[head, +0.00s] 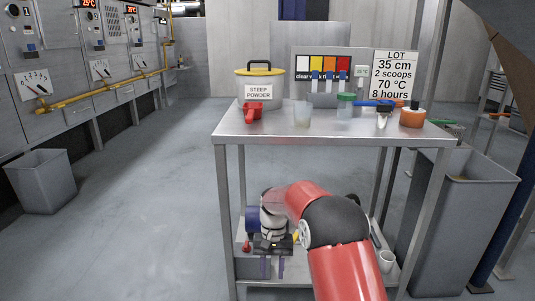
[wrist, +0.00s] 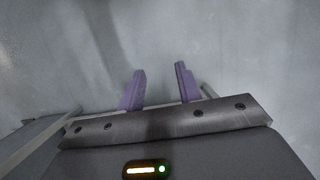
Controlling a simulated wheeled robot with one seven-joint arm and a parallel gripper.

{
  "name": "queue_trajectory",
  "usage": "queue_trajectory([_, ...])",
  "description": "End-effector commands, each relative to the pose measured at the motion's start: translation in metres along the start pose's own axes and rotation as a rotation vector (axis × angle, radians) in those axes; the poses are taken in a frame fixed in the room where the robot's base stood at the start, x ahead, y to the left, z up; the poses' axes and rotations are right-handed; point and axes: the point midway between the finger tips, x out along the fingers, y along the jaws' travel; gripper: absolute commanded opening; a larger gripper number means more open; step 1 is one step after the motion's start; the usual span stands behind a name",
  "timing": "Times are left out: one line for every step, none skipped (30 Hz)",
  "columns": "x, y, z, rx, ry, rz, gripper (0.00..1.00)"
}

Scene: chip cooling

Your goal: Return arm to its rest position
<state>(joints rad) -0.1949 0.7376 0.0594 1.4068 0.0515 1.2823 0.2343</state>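My red and black arm reaches forward in the head view, low in front of the steel table (head: 330,135). My gripper (head: 273,268) points downward below the tabletop, over the lower shelf area. In the wrist view its two purple fingers (wrist: 160,90) stand apart with nothing between them, so it is open and empty. Beyond the fingers I see only grey floor and pale metal edges.
The tabletop holds a steep powder pot (head: 259,88), a red scoop (head: 253,112), a clear beaker (head: 302,115), a green-lidded jar (head: 345,106) and an orange container (head: 412,117). Grey bins stand right (head: 460,215) and left (head: 41,182).

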Motion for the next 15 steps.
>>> queue_trajectory([-0.013, 0.004, 0.007, 0.0, 0.02, -0.003, 0.35])
queue_trajectory([-0.019, 0.006, 0.011, 0.0, 0.029, -0.004, 0.35])
queue_trajectory([-0.028, 0.01, 0.016, -0.001, 0.045, -0.005, 0.35])
queue_trajectory([-0.034, 0.012, 0.021, -0.002, 0.056, -0.006, 0.35])
queue_trajectory([-0.041, 0.015, 0.026, -0.003, 0.07, -0.008, 0.35])
queue_trajectory([-0.051, 0.019, 0.033, -0.005, 0.088, -0.009, 0.35])
queue_trajectory([-0.059, 0.022, 0.04, -0.006, 0.103, -0.01, 0.35])
queue_trajectory([-0.068, 0.026, 0.047, -0.006, 0.12, -0.012, 0.35])
queue_trajectory([-0.08, 0.032, 0.058, -0.007, 0.146, -0.014, 0.35])
queue_trajectory([-0.089, 0.036, 0.067, -0.007, 0.167, -0.015, 0.35])
queue_trajectory([-0.099, 0.041, 0.077, -0.008, 0.189, -0.016, 0.35])
queue_trajectory([-0.111, 0.048, 0.091, -0.01, 0.22, -0.017, 0.35])
queue_trajectory([-0.119, 0.053, 0.102, -0.01, 0.242, -0.018, 0.35])
queue_trajectory([-0.126, 0.058, 0.113, -0.011, 0.264, -0.018, 0.35])
queue_trajectory([-0.135, 0.064, 0.128, -0.012, 0.294, -0.019, 0.35])
